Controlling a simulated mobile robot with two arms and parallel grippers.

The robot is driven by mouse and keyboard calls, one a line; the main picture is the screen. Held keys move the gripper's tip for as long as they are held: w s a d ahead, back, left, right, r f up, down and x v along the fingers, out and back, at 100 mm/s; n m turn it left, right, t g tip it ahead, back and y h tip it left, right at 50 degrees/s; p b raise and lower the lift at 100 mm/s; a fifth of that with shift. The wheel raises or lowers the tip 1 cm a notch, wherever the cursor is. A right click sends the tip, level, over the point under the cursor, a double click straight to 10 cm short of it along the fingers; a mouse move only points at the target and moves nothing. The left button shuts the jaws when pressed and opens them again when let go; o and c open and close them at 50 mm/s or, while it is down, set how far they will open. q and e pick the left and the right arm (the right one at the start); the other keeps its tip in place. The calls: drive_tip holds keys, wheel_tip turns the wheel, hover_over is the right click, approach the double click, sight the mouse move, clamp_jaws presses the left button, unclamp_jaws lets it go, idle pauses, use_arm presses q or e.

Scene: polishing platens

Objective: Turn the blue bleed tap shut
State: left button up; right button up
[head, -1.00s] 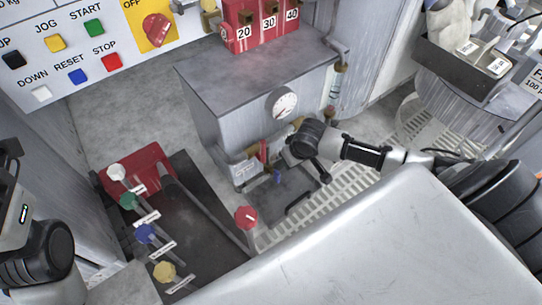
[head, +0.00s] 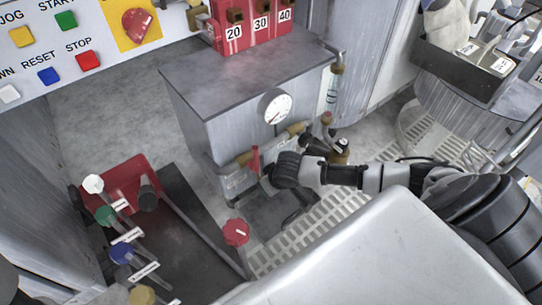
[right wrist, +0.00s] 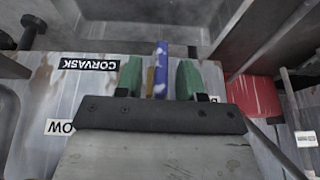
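The blue bleed tap (right wrist: 161,66) shows in the right wrist view as a speckled blue lever standing between two green fingertips. My right gripper (right wrist: 159,80) is open around it, with a gap on each side. In the head view my right gripper (head: 268,176) is low at the front of the grey cabinet (head: 262,105), and the blue tap is hidden behind it. My left gripper is out of view.
A red lever (head: 255,160) stands just left of my right gripper. A gauge (head: 275,106) and brass fittings (head: 297,128) are on the cabinet front. A red knob (head: 236,232) stands nearer, by floor grating (head: 318,232). Coloured valve knobs (head: 121,253) line the left.

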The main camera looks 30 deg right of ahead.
drive_tip(key=shift+w+f, duration=0.15)
drive_tip(key=shift+f, duration=0.2)
clamp_jaws()
